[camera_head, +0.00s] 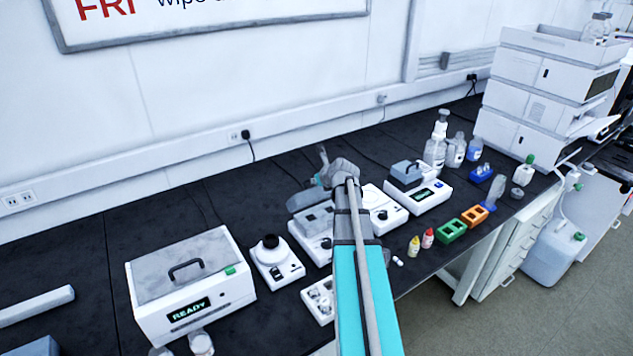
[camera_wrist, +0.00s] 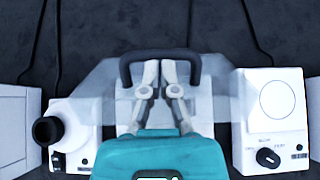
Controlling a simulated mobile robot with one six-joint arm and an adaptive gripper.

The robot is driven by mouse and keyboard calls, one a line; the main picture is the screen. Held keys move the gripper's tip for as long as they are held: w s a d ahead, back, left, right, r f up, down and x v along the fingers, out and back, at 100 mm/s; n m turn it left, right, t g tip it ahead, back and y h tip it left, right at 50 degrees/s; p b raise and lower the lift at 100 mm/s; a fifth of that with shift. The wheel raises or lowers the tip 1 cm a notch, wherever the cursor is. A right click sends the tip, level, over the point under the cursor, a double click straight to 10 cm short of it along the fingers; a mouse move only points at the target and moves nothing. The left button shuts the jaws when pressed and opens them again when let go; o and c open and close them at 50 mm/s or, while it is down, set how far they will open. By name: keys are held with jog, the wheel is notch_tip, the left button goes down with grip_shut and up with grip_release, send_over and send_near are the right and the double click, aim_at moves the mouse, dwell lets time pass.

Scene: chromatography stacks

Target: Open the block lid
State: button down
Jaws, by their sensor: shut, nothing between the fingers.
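The block unit (camera_head: 309,240) is a white box between the round-topped mixer and the stirrer plate. Its lid (camera_head: 303,200) is a grey translucent panel that appears raised and tilted at the unit's rear; how far is hard to tell. In the wrist view the lid (camera_wrist: 221,88) spans behind my gripper (camera_wrist: 159,68), and its black handle (camera_wrist: 160,55) arches around the fingertips. The fingers are shut with nothing between them. Whether they touch the handle is unclear. In the head view my arm covers part of the unit and the fingertips cannot be made out.
The black-topped mixer (camera_wrist: 60,135) stands close on the left, and the stirrer plate (camera_wrist: 270,125) close on the right. A READY box (camera_head: 190,285) is further left. Dropper bottles (camera_head: 414,245) and coloured racks (camera_head: 451,231) stand near the front edge. Bare bench lies behind.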

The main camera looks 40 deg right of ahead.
jog(key=shift+w, duration=0.15)
jog(key=shift+w+d+r, duration=0.1)
jog(key=shift+w+r, duration=0.05)
jog(key=shift+w, duration=0.9)
jog(key=w+f+b, duration=0.1)
jog(key=w+f, duration=0.1)
jog(key=w, duration=0.5)
jog(key=shift+d+b, duration=0.15)
jog(key=shift+b, duration=0.2)
jog(key=shift+r, duration=0.25)
notch_tip(320, 180, up, 10)
jog(key=s+p, duration=0.1)
jog(key=p, duration=0.9)
jog(key=shift+f, duration=0.25)
jog(key=shift+s, duration=0.15)
